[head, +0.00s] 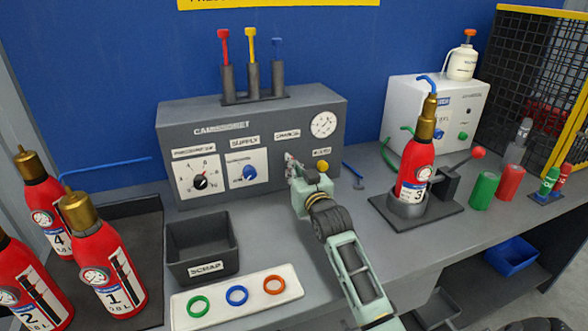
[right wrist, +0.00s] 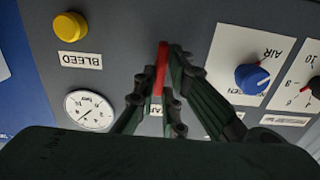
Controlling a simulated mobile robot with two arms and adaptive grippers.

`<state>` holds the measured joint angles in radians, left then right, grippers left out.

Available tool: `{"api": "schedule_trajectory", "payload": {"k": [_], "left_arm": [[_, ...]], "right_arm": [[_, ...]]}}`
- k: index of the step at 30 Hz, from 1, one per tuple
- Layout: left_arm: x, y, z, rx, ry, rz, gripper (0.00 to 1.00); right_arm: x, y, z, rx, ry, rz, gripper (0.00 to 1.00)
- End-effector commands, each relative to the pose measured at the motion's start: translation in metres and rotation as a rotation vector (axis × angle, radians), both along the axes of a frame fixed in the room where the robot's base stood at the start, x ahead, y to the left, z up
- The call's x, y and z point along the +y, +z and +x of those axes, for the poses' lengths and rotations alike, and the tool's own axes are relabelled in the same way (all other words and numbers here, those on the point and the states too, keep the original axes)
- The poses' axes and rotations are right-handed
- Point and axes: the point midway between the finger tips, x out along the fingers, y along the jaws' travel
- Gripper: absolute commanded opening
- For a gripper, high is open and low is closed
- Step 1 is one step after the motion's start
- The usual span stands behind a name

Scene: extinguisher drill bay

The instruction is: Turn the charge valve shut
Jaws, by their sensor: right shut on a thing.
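The charge valve's red handle (right wrist: 162,60) shows in the right wrist view, standing between the fingertips of my right gripper (right wrist: 162,86). The fingers are shut on it and partly cover the label behind. In the head view my right gripper (head: 292,162) is at the front of the grey charging cabinet (head: 300,105), just below the charge label (head: 287,134). There the gripper hides the handle. My left gripper is not in view.
The yellow bleed button (head: 322,166) and gauge (head: 323,124) are right of my gripper; the blue supply knob (head: 249,173) is left. Extinguisher 3 (head: 416,165) stands in a holder. A scrap bin (head: 202,248) and ring tray (head: 260,306) sit in front.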

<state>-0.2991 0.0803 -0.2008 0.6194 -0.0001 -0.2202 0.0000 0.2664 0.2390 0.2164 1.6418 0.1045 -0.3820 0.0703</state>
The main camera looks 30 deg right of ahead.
Motion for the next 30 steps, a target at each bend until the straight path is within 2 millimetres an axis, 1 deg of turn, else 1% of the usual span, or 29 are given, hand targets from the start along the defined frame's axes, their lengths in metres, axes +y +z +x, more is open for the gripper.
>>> {"api": "schedule_trajectory", "payload": {"k": [8,14,20,30], "left_arm": [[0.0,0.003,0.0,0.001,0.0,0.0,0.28],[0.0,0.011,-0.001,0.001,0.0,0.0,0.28],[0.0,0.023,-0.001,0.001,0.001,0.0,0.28],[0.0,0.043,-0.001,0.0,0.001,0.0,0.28]], "right_arm": [[0.0,0.0,0.0,-0.004,0.0,0.022,0.0],[0.0,0.002,0.0,-0.025,0.0,0.105,0.0],[-0.002,0.003,0.0,-0.061,-0.001,0.257,0.0],[-0.004,0.002,-0.001,-0.137,-0.001,0.571,0.0]]}}
